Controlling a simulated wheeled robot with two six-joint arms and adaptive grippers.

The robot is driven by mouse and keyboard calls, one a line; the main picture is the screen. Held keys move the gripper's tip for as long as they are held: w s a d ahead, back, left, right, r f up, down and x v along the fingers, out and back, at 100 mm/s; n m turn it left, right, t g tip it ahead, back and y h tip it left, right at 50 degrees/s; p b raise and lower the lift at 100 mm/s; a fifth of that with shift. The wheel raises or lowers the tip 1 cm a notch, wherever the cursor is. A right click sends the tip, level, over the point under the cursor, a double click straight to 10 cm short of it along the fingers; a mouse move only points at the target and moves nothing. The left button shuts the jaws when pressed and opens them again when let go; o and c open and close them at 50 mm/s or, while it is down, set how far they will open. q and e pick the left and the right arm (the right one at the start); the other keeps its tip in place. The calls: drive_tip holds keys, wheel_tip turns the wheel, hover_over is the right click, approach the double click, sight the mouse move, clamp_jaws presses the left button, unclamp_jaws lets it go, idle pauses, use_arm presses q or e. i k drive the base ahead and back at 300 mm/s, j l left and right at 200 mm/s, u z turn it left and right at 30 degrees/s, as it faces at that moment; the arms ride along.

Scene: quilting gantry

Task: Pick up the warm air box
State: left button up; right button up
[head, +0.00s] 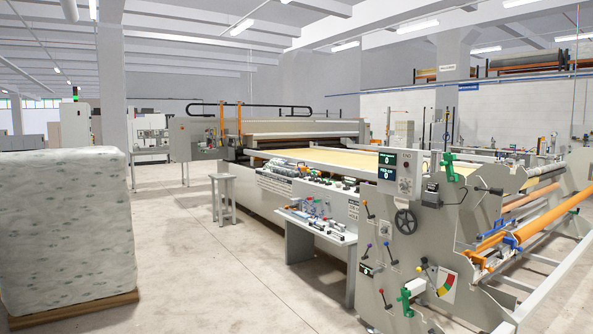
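I cannot make out with certainty a thing that is the warm air box. A grey side table (300,246) beside the long quilting machine carries several small tools and parts, too small to tell apart. A small white block (415,287) with a green part beside it sits low on the machine's near end; I cannot tell what it is. Neither of my grippers shows in the head view.
The quilting machine (385,243) fills the middle and right, with orange rollers (545,217) at its right end. A wrapped mattress stack (62,230) stands on a pallet at left. A grey stool (222,180) stands beyond the side table. The floor (190,270) between is clear.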

sight(303, 168)
drive_tip(key=i+j+u, duration=0.1)
drive_tip(key=i+u, duration=0.35)
drive_tip(key=i, duration=4.95)
drive_tip(key=i+z, duration=0.1)
drive_tip(key=i, duration=0.55)
drive_tip(key=i+j, duration=0.15)
drive_tip(key=i, duration=0.5)
drive_tip(key=i+j+z, duration=0.15)
drive_tip(key=i, duration=0.5)
